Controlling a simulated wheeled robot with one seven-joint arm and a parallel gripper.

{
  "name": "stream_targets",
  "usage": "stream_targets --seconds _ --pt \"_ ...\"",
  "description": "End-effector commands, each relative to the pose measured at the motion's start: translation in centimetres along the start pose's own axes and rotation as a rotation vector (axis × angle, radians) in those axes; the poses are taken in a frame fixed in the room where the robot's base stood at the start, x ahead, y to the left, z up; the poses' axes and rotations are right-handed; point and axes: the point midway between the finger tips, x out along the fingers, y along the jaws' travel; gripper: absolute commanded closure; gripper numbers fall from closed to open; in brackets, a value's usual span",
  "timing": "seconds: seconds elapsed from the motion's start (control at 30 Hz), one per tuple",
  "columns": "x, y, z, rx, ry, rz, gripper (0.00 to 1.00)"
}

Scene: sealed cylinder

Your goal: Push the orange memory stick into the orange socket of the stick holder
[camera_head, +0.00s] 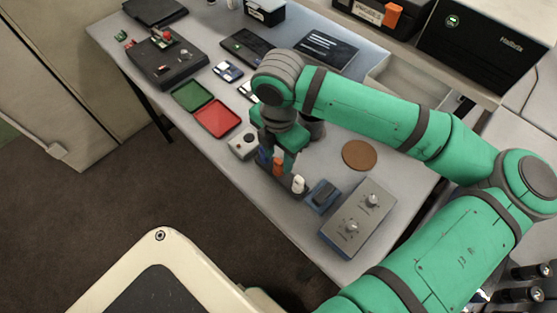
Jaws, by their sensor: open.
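The dark stick holder (284,187) stands near the front edge of the table, partly hidden by my gripper. A small orange piece (278,167), which looks like the orange memory stick, stands at the middle of the holder. A blue piece (264,158) is to its left and a white one (298,184) to its right. The orange socket and how deep the stick sits are hidden.
A grey box with two knobs (343,232) and a blue block (322,196) are right of the holder. A white box with a knob (242,145) is close on the left. Red (217,118) and green trays lie farther left. A brown disc (359,155) lies behind.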

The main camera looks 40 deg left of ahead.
Motion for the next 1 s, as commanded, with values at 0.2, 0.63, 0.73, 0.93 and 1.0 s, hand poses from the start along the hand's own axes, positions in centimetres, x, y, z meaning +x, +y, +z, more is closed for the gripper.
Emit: stream_targets --seconds 0.2,0.63,0.73,0.93,1.0 --pt "-4.2 0.1 0.0 0.000 -0.002 0.001 0.59" --pt "-7.3 0.0 0.0 -0.001 0.000 0.000 0.59" --pt "-7.3 0.0 0.0 0.000 0.000 0.000 0.59" --pt "-7.3 0.0 0.0 0.000 0.000 0.000 0.59" --pt "-7.3 0.0 0.0 0.000 0.000 0.000 0.59"
